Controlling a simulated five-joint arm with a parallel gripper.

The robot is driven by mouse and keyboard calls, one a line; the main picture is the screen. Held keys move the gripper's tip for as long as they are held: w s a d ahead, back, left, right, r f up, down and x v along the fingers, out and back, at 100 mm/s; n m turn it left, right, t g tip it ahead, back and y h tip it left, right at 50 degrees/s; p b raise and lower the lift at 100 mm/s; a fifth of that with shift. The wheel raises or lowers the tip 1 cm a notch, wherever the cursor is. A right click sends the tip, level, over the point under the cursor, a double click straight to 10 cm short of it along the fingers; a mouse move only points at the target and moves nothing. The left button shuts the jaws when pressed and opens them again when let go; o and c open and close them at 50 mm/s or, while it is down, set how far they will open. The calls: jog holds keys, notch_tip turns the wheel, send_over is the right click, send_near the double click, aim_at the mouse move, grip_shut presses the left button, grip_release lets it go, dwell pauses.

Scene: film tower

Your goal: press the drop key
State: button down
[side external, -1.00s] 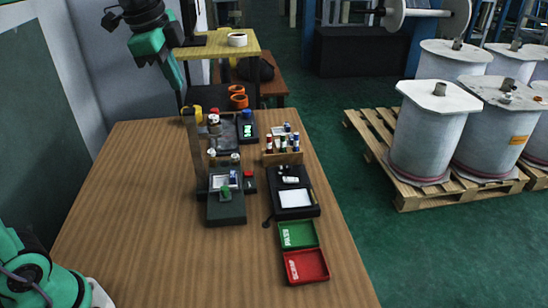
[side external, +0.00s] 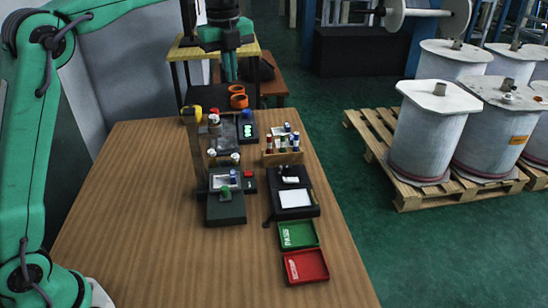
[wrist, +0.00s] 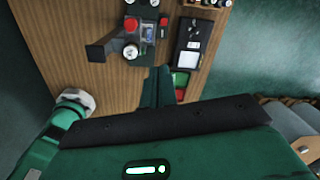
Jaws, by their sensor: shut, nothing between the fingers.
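My gripper (side external: 229,75) is shut and empty, pointing down high over the tabletop; in the side view its tips show above the film tower. The film tower (side external: 197,150) is a dark upright on a black base (side external: 226,212), with white knobs and a red cap (side external: 213,112). A small red key (side external: 249,174) sits at the base's right side, and a green piece (side external: 225,193) sits on its front. I cannot tell for certain which is the drop key. In the wrist view my fingers (wrist: 157,80) are apart from the tower (wrist: 104,50) and the red key (wrist: 164,21).
A black unit with a white panel (side external: 295,198) stands right of the tower. A wooden rack of small bottles (side external: 283,157) is behind it. Green (side external: 298,235) and red (side external: 306,267) trays lie at the right front. The table's left and front are clear.

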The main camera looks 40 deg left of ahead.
jog(key=shift+w+f+m, duration=1.75)
jog(key=shift+w+m, duration=0.15)
jog(key=shift+w, duration=0.15)
send_over(248, 174)
notch_tip(248, 174, down, 12)
jog(key=shift+w+f+g, duration=0.15)
jog(key=shift+f+g, duration=0.05)
jog(key=shift+g, duration=0.2)
notch_tip(248, 174, down, 14)
jog(key=shift+f, duration=1.1)
jog(key=shift+r, duration=0.15)
notch_tip(248, 174, up, 15)
jog(key=shift+w, duration=0.2)
